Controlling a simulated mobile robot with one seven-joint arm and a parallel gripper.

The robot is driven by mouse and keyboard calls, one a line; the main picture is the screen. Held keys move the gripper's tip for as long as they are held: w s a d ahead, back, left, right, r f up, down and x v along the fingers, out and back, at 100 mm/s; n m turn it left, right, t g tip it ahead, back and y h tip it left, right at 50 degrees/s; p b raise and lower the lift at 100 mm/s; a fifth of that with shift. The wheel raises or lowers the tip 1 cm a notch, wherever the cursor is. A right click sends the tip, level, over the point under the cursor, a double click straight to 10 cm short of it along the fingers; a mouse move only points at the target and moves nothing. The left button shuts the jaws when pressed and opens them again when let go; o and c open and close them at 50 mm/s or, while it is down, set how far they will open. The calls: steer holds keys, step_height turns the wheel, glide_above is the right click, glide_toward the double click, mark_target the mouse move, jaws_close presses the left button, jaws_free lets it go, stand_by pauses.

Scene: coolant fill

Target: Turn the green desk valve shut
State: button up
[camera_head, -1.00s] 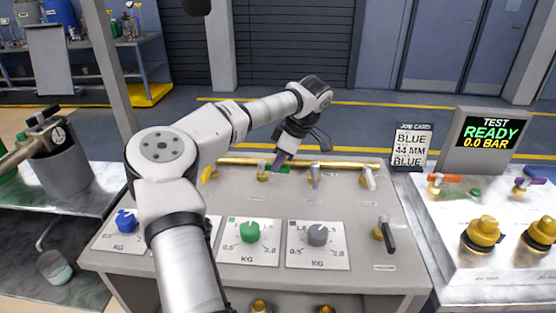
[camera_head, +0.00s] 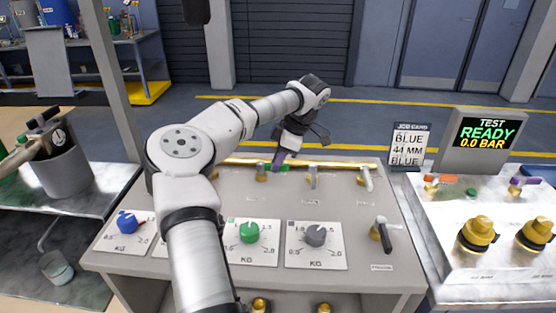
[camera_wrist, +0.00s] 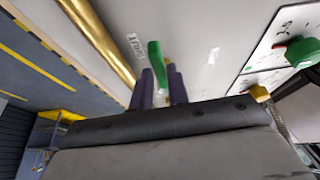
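The green desk valve's handle (camera_wrist: 155,55) is at the back of the grey desk, in front of the brass pipe. In the head view a bit of green (camera_head: 285,168) shows beside my gripper (camera_head: 277,163). In the wrist view my gripper's two dark purple fingers (camera_wrist: 160,80) stand on either side of the green handle, with almost no gap, and look shut on it. The handle's far end sticks out beyond the fingertips. The valve's base is mostly hidden behind my gripper. The handle's angle to the pipe is hard to judge.
The brass pipe (camera_head: 330,164) runs along the desk's back edge. Grey-handled (camera_head: 313,177) and white-handled (camera_head: 366,178) valves stand right of the gripper. Blue (camera_head: 127,222), green (camera_head: 249,232) and grey (camera_head: 315,236) knobs are nearer. A black-handled valve (camera_head: 383,233) is at front right.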

steer(key=o, duration=0.3)
steer(key=b+v, duration=0.1)
steer(key=v, duration=1.2)
steer(key=shift+r+b, duration=0.3)
steer(key=shift+r, duration=0.1)
steer(key=shift+d, duration=0.1)
